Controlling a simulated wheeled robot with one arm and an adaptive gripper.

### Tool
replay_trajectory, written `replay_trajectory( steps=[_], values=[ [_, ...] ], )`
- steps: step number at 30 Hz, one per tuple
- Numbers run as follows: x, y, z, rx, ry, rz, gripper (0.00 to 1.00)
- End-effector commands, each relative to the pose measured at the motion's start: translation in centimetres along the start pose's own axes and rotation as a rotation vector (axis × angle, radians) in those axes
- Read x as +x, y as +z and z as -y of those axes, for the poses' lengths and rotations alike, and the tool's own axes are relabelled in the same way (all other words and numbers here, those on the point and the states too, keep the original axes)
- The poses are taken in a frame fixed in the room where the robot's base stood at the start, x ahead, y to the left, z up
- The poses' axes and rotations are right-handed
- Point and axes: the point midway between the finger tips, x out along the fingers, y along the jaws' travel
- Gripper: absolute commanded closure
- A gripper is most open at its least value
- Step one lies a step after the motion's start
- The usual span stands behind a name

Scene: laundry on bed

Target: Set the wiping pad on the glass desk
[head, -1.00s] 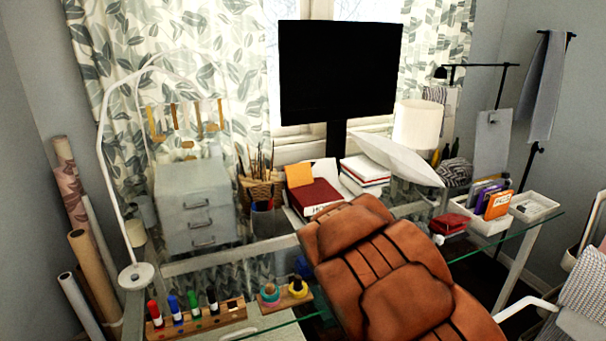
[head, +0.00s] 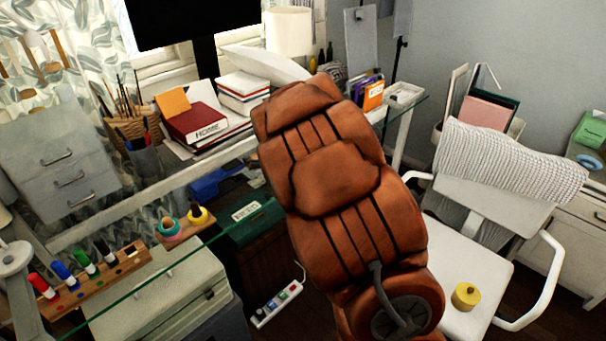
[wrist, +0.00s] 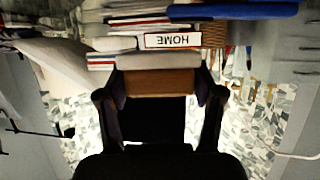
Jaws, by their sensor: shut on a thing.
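The glass desk (head: 140,212) has a clear top with a green edge and runs across the left and middle of the head view. In the wrist view, my gripper (wrist: 160,92) has its two dark fingers on either side of a brown block with a pale grey layer, which looks like the wiping pad (wrist: 160,82). The pad is held up in front of the books and the dark monitor. In the head view my orange-brown arm covers part of the desk and hides my gripper and the pad.
On the desk are a marker rack (head: 90,280), tape rolls (head: 185,222), a drawer unit (head: 60,165), a brush basket (head: 137,130) and a red book (head: 197,124). A white chair (head: 470,270) stands at the right. Bare glass lies between the drawers and the front edge.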

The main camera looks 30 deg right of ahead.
Motion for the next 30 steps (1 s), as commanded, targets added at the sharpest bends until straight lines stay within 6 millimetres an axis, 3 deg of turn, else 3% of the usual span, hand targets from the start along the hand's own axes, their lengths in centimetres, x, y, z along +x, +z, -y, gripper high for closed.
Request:
replay_trajectory(
  steps=[6, 15, 24, 30],
  values=[
    [-2.2, 2.3, -3.4, -0.013, -0.028, 0.000, 0.73],
    [-6.1, 6.1, -6.7, -0.030, -0.073, 0.000, 0.73],
    [-9.4, 9.1, -8.1, -0.041, -0.102, -0.003, 0.73],
    [-10.1, 9.7, -8.3, -0.045, -0.108, -0.002, 0.73]
  ],
)
